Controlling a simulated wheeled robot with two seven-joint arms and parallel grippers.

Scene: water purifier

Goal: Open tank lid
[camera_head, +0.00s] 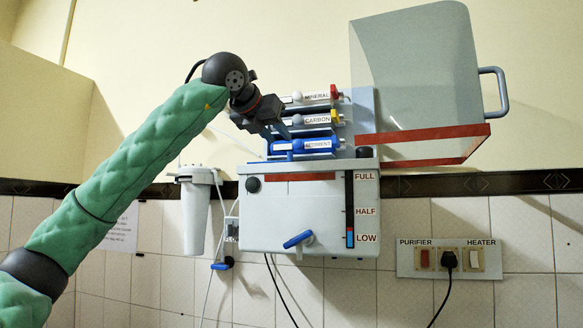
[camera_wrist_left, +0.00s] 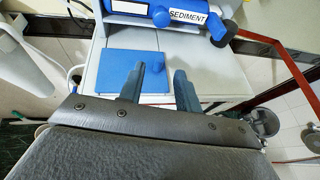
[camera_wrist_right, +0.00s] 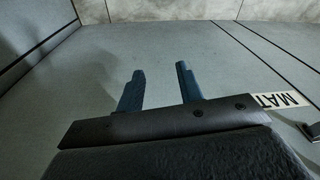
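The blue square tank lid (camera_wrist_left: 113,76) lies flat on the white top of the purifier tank, with a small blue knob (camera_wrist_left: 153,82) near its right side. My left gripper is open and empty; in the left wrist view its two fingers (camera_wrist_left: 159,70) appear on either side of the knob, but I cannot tell how far above it they are. In the head view the left gripper (camera_head: 281,133) is in front of the filter cartridges, above the tank (camera_head: 285,215). The lid is not clearly visible there. My right gripper (camera_wrist_right: 160,69) is open and empty over a grey surface, outside the head view.
The clear cover (camera_head: 420,75) with its grey handle (camera_head: 496,92) stands raised at right. Mineral, carbon and blue sediment (camera_head: 318,145) cartridges are stacked behind the tank. A blue tap (camera_head: 298,240) is on the front. A switch panel (camera_head: 449,259) is on the tiled wall at right.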

